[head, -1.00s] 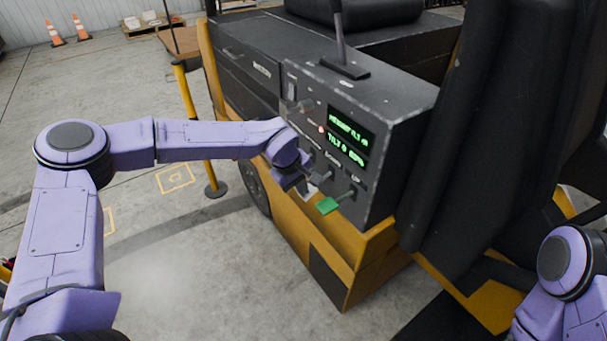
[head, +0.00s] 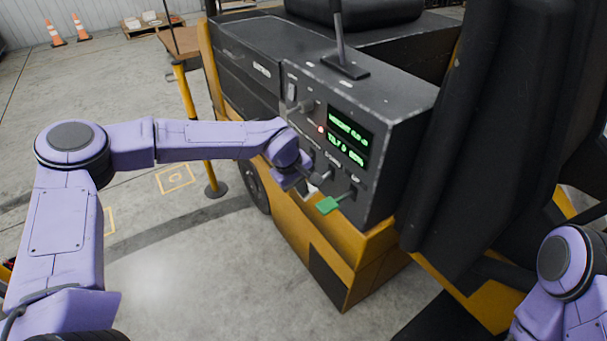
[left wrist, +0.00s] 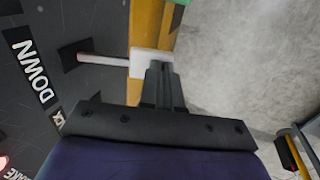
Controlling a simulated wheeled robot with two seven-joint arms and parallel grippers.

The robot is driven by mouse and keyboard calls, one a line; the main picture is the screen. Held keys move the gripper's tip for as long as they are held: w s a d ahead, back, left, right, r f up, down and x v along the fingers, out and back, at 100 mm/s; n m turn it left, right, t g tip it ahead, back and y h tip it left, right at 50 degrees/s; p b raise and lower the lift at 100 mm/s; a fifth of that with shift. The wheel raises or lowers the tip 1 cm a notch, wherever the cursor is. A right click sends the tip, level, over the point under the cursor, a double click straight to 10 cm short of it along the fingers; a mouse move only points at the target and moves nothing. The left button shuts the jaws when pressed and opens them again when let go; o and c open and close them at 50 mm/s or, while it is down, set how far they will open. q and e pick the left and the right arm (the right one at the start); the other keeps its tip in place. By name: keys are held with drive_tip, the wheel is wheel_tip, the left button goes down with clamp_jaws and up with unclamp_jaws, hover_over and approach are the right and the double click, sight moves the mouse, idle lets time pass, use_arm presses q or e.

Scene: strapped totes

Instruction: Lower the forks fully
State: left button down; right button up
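The dark control console (head: 385,140) has a green two-line display (head: 347,138); its upper line appears to read a height of about 0.0, though blurred. A lever with a white paddle (head: 317,180) sticks out of the front face. In the left wrist view this white paddle (left wrist: 150,63) is on a stem from a slot beside the DOWN label (left wrist: 33,70). My left gripper (head: 303,183) is at this paddle. In the left wrist view its fingers (left wrist: 160,72) look together, with their tips at the paddle, not around it. My right gripper is out of view.
A green-paddled lever (head: 335,203) sits just right of the white one. A black seat (head: 490,130) stands at right. A yellow post (head: 207,150) stands behind my left arm.

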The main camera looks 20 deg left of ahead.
use_arm(q)
drive_tip(key=shift+s+f, duration=0.15)
drive_tip(key=shift+f, duration=0.1)
drive_tip(key=p+v, duration=0.3)
drive_tip(key=v, duration=1.1)
drive_tip(key=shift+s+a, duration=0.2)
drive_tip(key=shift+a, duration=0.1)
drive_tip(key=shift+r, duration=0.1)
